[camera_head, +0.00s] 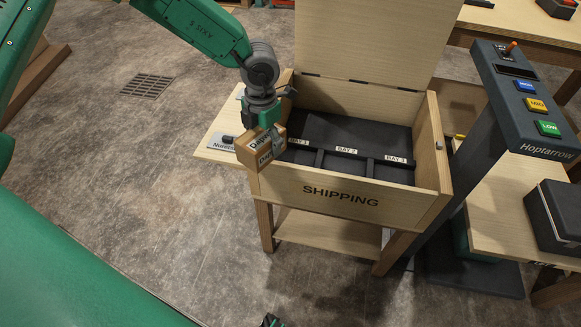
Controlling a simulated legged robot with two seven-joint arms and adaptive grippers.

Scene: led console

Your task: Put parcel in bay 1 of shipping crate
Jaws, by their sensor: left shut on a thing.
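My left gripper (264,124) points down and is shut on the parcel (251,158), a small brown box with printed labels and a grey strip. The parcel hangs at the left front corner of the shipping crate (290,188) and hides part of that corner. The crate is pale wood with its lid raised and a dark interior with dividers. Its bay 1 label (299,143) is just right of the parcel; the bay 2 label (346,149) and bay 3 label (396,160) follow to the right. A small dark part at the bottom edge may be my right gripper.
A console (528,95) with a switch and blue, yellow and green buttons stands right of the crate. A dark box (556,216) sits on a wooden surface at the right. The raised lid (375,40) stands behind the crate. Open floor lies to the left.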

